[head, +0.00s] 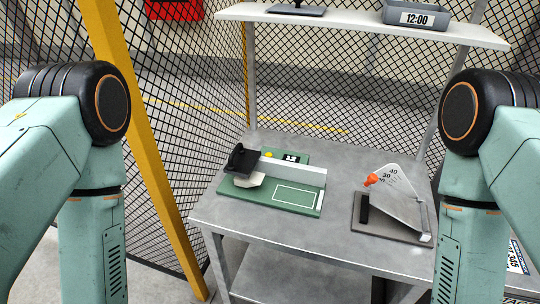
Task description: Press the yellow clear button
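A small yellow button (268,154) shows on the green device (228,189) on the grey table, just right of a black part (241,160). A small black display (291,157) with white marks sits to the right of the button. A light grey bar (300,173) runs across the device in front of them. The button is tiny here, and I cannot read any label on it. My two arms show at the left and right edges, but both grippers are out of view.
The grey table (255,220) also bears a dark plate with a white scale panel (398,185) and an orange pointer (371,180). A shelf (340,24) above holds a clock (415,17). A yellow post (140,130) and mesh fence stand at left.

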